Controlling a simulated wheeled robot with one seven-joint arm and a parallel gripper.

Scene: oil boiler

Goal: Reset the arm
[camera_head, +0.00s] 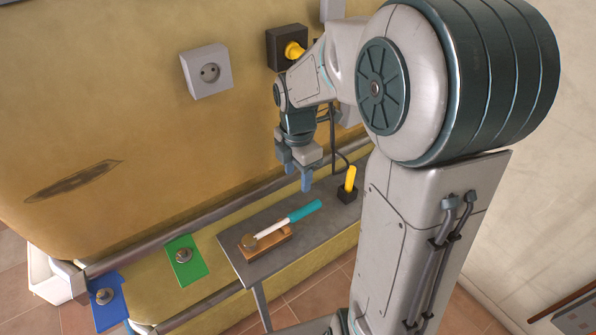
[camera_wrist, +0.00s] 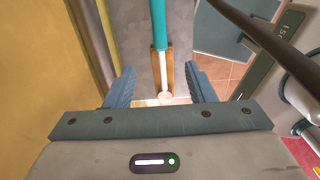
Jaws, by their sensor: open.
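My gripper (camera_head: 296,178) hangs from my bent arm, in front of the yellow boiler wall and above the grey table. Its two fingers are apart with nothing between them in the head view. In the wrist view my gripper (camera_wrist: 162,80) also shows its blue fingers spread. A tool with a teal handle (camera_head: 304,211) and white shaft rests on a wooden block (camera_head: 268,243) on the table, below the gripper and apart from it. In the wrist view the tool (camera_wrist: 161,65) appears between the fingers, farther down.
The grey table (camera_head: 238,262) juts out below. A black box with a yellow handle (camera_head: 350,178) stands at its far end. A white socket (camera_head: 206,72) and a black box with a yellow knob (camera_head: 294,50) are on the wall. Green (camera_head: 186,270) and blue (camera_head: 107,310) plates lie lower left.

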